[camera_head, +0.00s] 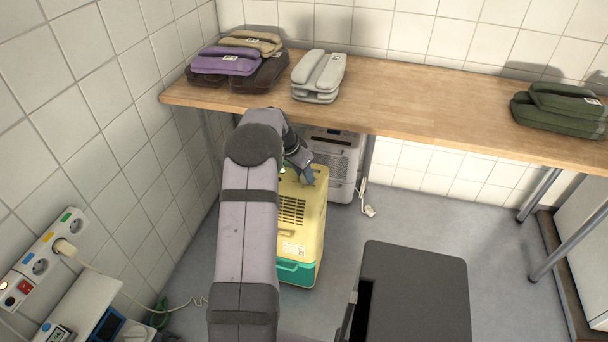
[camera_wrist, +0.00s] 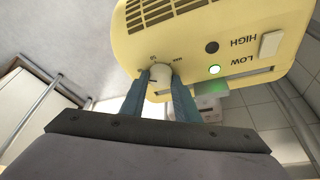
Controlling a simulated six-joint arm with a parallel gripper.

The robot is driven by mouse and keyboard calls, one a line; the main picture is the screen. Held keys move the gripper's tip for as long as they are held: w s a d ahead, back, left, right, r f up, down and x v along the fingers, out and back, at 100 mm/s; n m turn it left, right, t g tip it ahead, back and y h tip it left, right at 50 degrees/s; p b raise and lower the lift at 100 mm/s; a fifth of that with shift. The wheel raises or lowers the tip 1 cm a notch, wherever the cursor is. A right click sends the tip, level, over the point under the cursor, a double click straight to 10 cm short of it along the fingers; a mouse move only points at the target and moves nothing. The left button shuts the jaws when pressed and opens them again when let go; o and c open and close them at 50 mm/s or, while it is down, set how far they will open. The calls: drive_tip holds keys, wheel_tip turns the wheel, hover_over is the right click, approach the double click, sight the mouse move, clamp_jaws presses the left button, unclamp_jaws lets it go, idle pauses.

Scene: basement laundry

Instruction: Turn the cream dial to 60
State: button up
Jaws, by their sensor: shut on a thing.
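The cream dial (camera_wrist: 159,77) sits on the panel of a yellow appliance (camera_wrist: 190,30), which also shows in the head view (camera_head: 312,212) under my arm. In the wrist view my gripper (camera_wrist: 160,84) is shut on the dial, one blue-grey finger on each side. A dark mark shows on the dial's near face. Small print stands around the dial, with "MAX" at its right; the other figures are too small to read surely. In the head view my gripper (camera_head: 307,178) is at the appliance's top; the dial is hidden there.
Beside the dial are a lit lamp (camera_wrist: 214,69) at LOW, a dark lamp (camera_wrist: 211,47) at HIGH and a cream switch (camera_wrist: 271,44). A wooden worktop (camera_head: 420,105) with folded laundry overhangs behind. A grey appliance (camera_head: 343,160) stands behind; a dark-topped box (camera_head: 418,285) stands at front right.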

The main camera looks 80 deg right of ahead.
drive_tip(key=o, duration=1)
drive_tip(key=shift+o, duration=0.2)
drive_tip(key=v, duration=0.7)
drive_tip(key=shift+p, duration=0.4)
drive_tip(key=shift+w+r, duration=0.1)
